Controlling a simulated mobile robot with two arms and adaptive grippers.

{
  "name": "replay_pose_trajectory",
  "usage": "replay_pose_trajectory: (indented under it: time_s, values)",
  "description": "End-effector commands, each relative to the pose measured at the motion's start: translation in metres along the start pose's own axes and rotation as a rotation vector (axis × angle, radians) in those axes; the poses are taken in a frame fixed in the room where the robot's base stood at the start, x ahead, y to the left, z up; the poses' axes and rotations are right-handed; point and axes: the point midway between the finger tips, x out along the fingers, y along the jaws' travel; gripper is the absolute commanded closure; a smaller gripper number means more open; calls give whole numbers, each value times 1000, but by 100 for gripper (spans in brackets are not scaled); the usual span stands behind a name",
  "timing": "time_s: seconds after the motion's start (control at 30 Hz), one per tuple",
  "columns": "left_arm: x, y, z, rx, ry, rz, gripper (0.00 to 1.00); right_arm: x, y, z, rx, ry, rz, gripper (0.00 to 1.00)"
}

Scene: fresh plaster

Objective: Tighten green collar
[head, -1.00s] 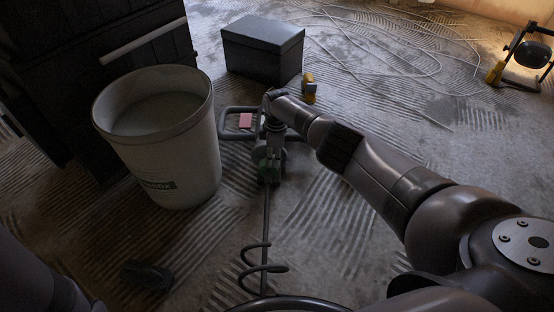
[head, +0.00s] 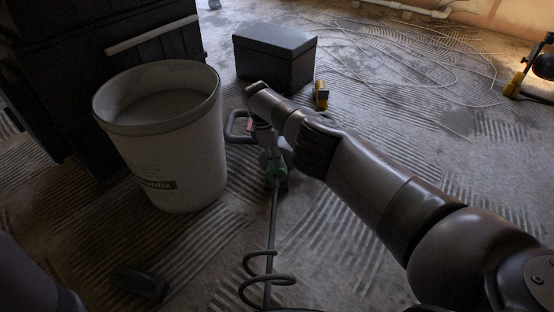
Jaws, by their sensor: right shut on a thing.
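The green collar (head: 277,173) is on the mixer (head: 241,117), at the top of its long dark shaft (head: 271,225), in the middle of the head view. The shaft runs toward me to a spiral paddle (head: 262,281). My right gripper (head: 272,163) reaches down to the collar from above and is shut on it. My own wrist and fingers hide part of the collar and most of the mixer body. The looped grey handle frame shows to the left of my wrist.
A large pale bucket (head: 177,150) stands close left of the mixer. A dark box (head: 273,63) and a small yellow item (head: 321,95) lie behind. A dark block (head: 139,282) is on the floor at front left. Loose cable (head: 440,75) lies at the back right.

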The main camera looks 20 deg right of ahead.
Motion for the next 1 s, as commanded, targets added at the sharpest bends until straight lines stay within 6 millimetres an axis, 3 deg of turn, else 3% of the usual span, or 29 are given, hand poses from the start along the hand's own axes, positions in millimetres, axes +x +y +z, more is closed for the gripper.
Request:
replay_pose_trajectory:
  time_s: [0.23, 0.27, 0.53, 1.0]
  values:
    - [0, 0, 0, 0, 0, 0, 60, 2, 2, 3, 3, -4, 6, 100]
    - [0, 0, 0, 0, 0, 0, 60, 2, 2, 3, 3, -4, 6, 84]
    - [0, 0, 0, 0, -1, -1, 60, 2, 0, 2, 1, -3, 1, 66]
    - [-1, -1, 2, -1, -6, -5, 60, -5, 1, 0, 0, 1, 1, 65]
